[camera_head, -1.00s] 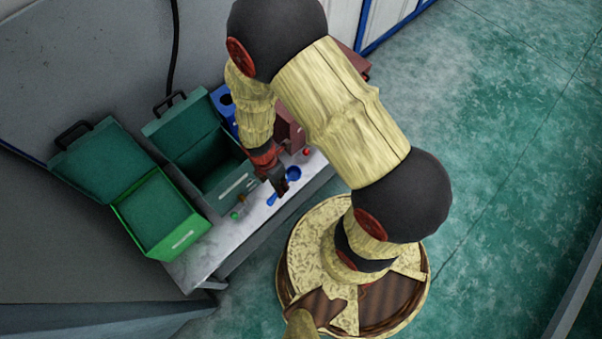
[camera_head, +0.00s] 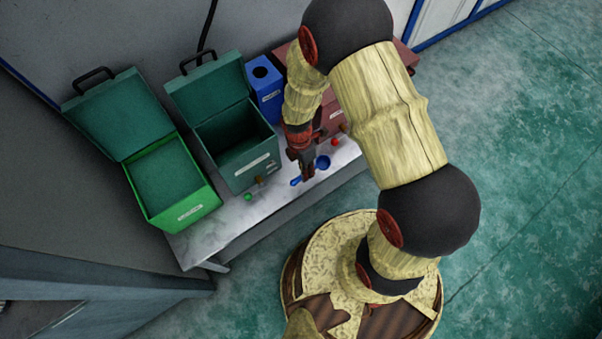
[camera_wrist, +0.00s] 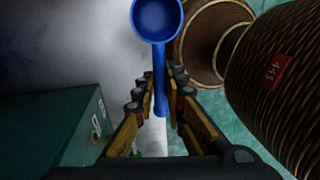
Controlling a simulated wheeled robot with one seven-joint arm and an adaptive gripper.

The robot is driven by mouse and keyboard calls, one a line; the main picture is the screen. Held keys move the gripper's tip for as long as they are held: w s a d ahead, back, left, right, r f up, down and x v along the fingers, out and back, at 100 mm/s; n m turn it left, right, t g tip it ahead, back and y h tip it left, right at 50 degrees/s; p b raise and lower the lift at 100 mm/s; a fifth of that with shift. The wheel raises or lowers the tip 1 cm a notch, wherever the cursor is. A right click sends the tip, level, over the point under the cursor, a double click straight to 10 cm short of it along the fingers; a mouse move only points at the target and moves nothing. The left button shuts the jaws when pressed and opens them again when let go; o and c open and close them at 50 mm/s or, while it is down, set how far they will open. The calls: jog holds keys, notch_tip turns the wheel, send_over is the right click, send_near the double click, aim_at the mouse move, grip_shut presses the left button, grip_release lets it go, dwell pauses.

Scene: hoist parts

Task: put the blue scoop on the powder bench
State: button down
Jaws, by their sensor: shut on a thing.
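The blue scoop has a round bowl (camera_head: 323,162) and a straight handle (camera_head: 295,182). In the wrist view its bowl (camera_wrist: 157,20) points away from me and its handle runs back between the fingers. My gripper (camera_head: 307,174), also in the wrist view (camera_wrist: 160,82), is shut on the handle. In the head view the scoop shows over the front part of a pale marbled bench top (camera_head: 215,234). I cannot tell whether it touches the top or hangs above it. No readable label shows which bench this is.
On the bench stand a green open-lidded box (camera_head: 182,204), a dark green open-lidded box (camera_head: 250,165), a blue box with a round hole (camera_head: 264,80) and a dark red box (camera_head: 330,112). Small green (camera_head: 248,197) and red (camera_head: 336,142) knobs lie near the front. Open floor lies right.

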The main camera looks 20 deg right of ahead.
jog(key=w+f, duration=0.1)
jog(key=w+f+b, duration=0.1)
jog(key=f, duration=0.1)
jog(key=w+f, duration=0.1)
jog(key=shift+a+f, duration=0.15)
jog(key=shift+a, duration=0.15)
jog(key=shift+w+f+b, duration=0.15)
jog(key=shift+f+b, duration=0.55)
jog(key=shift+f, duration=0.2)
jog(key=shift+w+f+b, duration=0.15)
jog(key=shift+f+b, duration=0.5)
jog(key=shift+f, duration=0.25)
jog(key=shift+f, duration=0.1)
jog(key=c, duration=1.9)
grip_release()
jog(key=shift+o, duration=0.4)
